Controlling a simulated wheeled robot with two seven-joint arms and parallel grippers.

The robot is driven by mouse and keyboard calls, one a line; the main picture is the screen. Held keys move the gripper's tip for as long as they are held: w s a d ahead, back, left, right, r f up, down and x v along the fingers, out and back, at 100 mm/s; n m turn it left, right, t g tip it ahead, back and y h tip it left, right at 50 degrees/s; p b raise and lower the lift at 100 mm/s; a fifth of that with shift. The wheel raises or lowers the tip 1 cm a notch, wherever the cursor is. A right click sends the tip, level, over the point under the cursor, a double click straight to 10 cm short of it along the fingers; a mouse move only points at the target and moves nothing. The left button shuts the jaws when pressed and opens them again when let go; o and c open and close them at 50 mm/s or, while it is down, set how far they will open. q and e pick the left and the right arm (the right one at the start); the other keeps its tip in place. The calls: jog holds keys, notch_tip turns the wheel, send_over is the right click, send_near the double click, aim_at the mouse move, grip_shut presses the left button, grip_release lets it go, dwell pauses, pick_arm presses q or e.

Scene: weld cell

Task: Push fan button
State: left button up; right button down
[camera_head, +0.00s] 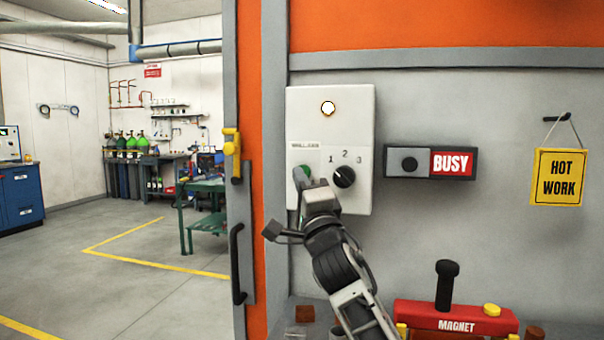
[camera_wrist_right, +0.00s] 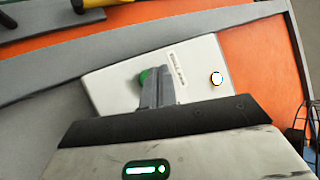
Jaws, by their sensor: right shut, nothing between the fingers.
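The white fan control box (camera_head: 330,128) hangs on the grey wall panel. It has a lit round lamp (camera_head: 328,108) near the top, a black dial (camera_head: 344,176) marked 1, 2, 3, and a green button (camera_head: 302,174) at lower left. My right gripper (camera_head: 302,180) is shut and empty, its fingertips at the green button and partly covering it. In the right wrist view the shut fingers (camera_wrist_right: 158,88) reach the box beside the green button (camera_wrist_right: 146,76); I cannot tell whether they touch it. The lamp (camera_wrist_right: 217,79) is lit there too. My left gripper is not in view.
A BUSY slider sign (camera_head: 430,162) and a hanging HOT WORK sign (camera_head: 558,177) are right of the box. A red MAGNET block (camera_head: 456,318) with a black handle sits below right. A door frame with black handle (camera_head: 238,264) stands left.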

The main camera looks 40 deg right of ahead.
jog(key=s+a, duration=0.3)
jog(key=a, duration=0.1)
jog(key=shift+s+a, duration=0.15)
jog(key=shift+s, duration=0.2)
dwell(0.4)
